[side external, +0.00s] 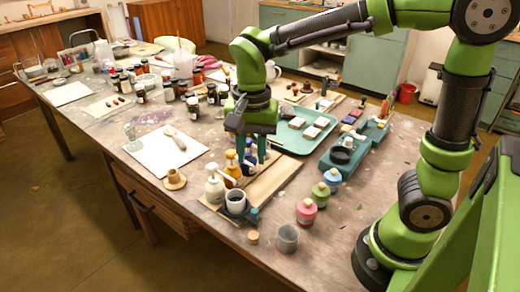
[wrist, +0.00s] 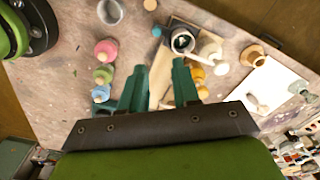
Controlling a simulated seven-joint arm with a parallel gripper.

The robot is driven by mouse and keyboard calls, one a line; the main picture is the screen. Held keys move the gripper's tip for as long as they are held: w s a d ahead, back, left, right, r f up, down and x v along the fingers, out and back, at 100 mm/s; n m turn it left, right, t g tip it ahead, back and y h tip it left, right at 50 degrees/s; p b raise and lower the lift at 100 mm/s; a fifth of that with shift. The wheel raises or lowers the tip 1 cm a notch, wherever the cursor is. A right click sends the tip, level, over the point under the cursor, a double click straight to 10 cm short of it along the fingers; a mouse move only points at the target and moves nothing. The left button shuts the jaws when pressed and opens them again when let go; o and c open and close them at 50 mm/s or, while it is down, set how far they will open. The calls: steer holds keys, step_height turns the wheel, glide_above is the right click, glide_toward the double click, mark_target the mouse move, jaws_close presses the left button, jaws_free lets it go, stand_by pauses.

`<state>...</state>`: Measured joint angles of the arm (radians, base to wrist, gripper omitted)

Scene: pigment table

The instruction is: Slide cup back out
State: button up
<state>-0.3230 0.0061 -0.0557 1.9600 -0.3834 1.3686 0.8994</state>
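A plain grey cup (side external: 287,239) stands apart on the table near the front edge, also at the top of the wrist view (wrist: 110,12). My gripper (side external: 251,160) points down over the far part of the board, behind the white cup. In the wrist view its teal fingers (wrist: 160,68) are apart, with only board visible between them.
Yellow and blue bottles (side external: 231,165) crowd the board's left side by my gripper. A teal peg (side external: 254,216) stands close right of the white cup. A wooden stopper (side external: 253,238) is near the front edge. White paper (side external: 166,152) lies left.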

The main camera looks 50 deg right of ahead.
mark_target(255, 211)
steer(key=shift+m, duration=0.9)
step_height(255, 211, down, 16)
steer(key=shift+s+d+f, duration=0.15)
steer(key=shift+f, duration=0.05)
jaws_close()
